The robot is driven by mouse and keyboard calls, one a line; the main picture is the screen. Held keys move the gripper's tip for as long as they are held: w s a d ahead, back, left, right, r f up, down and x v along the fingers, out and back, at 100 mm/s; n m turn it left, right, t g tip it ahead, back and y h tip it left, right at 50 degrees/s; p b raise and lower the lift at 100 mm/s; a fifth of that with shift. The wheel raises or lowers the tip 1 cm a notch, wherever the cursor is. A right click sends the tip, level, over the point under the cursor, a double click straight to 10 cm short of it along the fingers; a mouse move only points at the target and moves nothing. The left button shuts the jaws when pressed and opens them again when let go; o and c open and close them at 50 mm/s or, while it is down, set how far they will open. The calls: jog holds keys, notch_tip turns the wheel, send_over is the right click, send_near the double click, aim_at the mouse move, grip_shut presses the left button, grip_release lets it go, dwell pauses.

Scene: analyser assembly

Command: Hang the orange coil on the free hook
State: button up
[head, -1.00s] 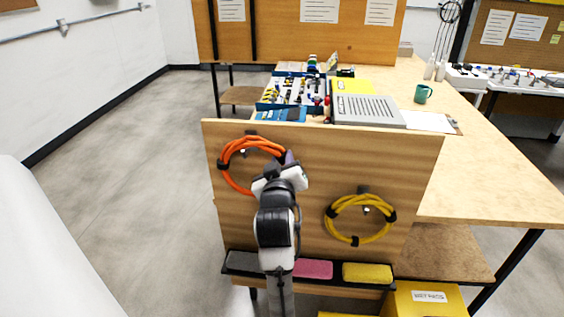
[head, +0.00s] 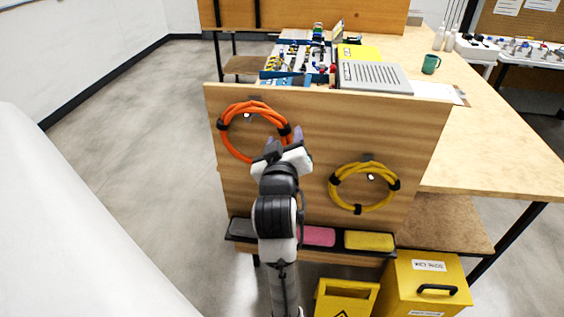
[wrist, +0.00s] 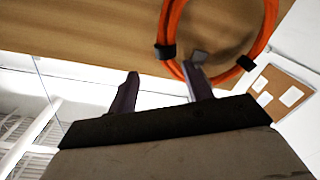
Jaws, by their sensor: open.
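The orange coil (head: 262,108) hangs against the upper left of the wooden panel, with black bands around it. A small pale peg (head: 247,116) shows inside its ring near the top. My gripper (head: 285,140) is at the coil's lower right edge, its fingers partly hidden by my wrist. In the wrist view my gripper (wrist: 162,88) is open with nothing between its fingers. The right fingertip overlaps the edge of the orange coil (wrist: 170,30) near a black band; I cannot tell whether they touch. I cannot make out an empty hook.
A yellow coil (head: 350,168) hangs on the panel (head: 320,125) to the right. A ledge with grey, pink and yellow blocks (head: 369,240) runs below. A yellow box (head: 425,275) stands at lower right. The table above holds a grey device (head: 375,77) and a green mug (head: 431,64).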

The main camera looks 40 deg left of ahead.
jog(key=p+v, duration=0.8)
jog(key=p, duration=0.3)
jog(key=shift+r, duration=0.1)
